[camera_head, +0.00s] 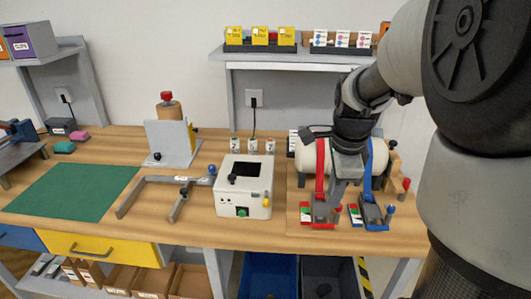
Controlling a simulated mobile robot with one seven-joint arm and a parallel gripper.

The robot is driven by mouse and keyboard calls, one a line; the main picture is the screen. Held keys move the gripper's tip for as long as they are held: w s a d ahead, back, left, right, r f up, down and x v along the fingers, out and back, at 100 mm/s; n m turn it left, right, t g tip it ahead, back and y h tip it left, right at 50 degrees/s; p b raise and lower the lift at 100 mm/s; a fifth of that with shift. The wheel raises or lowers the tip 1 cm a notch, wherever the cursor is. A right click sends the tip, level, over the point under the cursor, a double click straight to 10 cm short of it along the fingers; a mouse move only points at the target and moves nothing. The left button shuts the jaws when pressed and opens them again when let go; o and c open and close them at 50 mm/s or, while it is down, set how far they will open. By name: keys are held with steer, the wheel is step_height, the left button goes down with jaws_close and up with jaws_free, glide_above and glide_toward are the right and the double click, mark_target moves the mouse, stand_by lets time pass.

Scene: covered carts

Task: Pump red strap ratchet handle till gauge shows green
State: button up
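The red strap (321,170) runs over a white cylinder (306,160) on a wooden board at the right of the bench. At its lower end is the red strap's ratchet (322,212), with a small red, white and green gauge (306,211) beside it. A blue strap (368,170) with its own ratchet (374,212) and gauge (354,213) is just to the right. My gripper (335,205) points down between the two ratchets, close to the red one. Its fingers are small and partly merge with the ratchet, so contact and opening are unclear. The gauge reading is too small to tell.
A white box with a dark screen (225,198) stands left of the board. A grey metal bracket (140,190) and green mat (72,192) lie further left. A shelf (300,56) with card racks hangs above. Blue and dark bins (268,268) sit below the bench.

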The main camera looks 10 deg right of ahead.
mark_target(325, 224)
steer(key=f, duration=0.4)
steer(key=w+f+b, duration=0.1)
steer(key=f, duration=0.3)
steer(key=w+f, duration=0.1)
steer(key=f, duration=0.3)
steer(key=shift+w+d, duration=0.15)
steer(key=shift+d, duration=0.15)
steer(key=shift+r, duration=0.1)
jaws_close()
